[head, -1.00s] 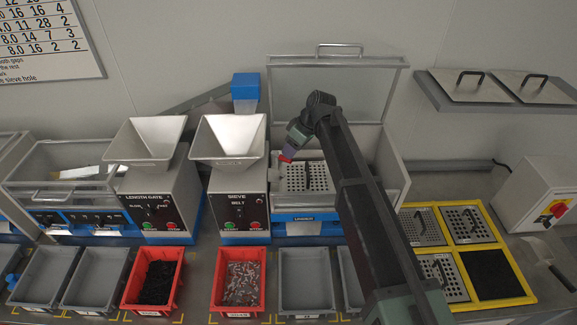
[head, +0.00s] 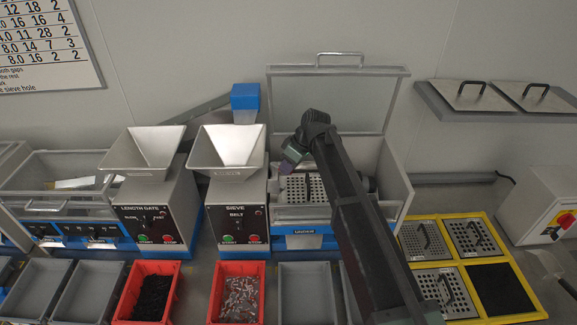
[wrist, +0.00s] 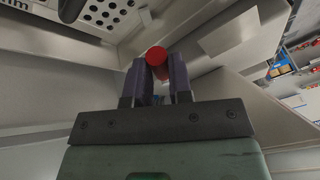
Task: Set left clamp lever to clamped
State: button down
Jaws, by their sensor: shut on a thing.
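A red round knob (wrist: 156,56) sits between the two dark fingertips of my gripper (wrist: 158,72) in the wrist view. The fingers are shut on it. It looks like the left clamp lever's end; the lever's shaft is mostly hidden. In the head view my gripper (head: 288,164) reaches into the open sieve machine, at the left end of the perforated plate (head: 297,188). The knob is hard to make out there. The plate's holes also show at the upper left of the wrist view (wrist: 108,12). My arm hides the machine's right part, so the clamp's exact position cannot be told.
The clear cover (head: 338,100) stands open behind my arm. The sieve hopper (head: 227,147) stands close on the left. A yellow rack (head: 455,261) of sieve plates lies to the right. Red and grey bins (head: 305,296) line the front.

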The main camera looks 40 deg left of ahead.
jog(key=shift+w+a+n+g+h, duration=0.25)
jog(key=shift+w+n+h, duration=0.15)
jog(key=shift+n, duration=0.55)
jog(key=shift+w+a+n+g+h, duration=0.25)
jog(key=shift+w+n, duration=0.2)
jog(key=shift+n, duration=0.55)
jog(key=shift+w+a+n+g+h, duration=0.15)
jog(key=shift+w+n+g+h, duration=0.25)
jog(key=shift+n, duration=0.55)
jog(key=c, duration=1)
grip_release()
jog(key=shift+c, duration=0.2)
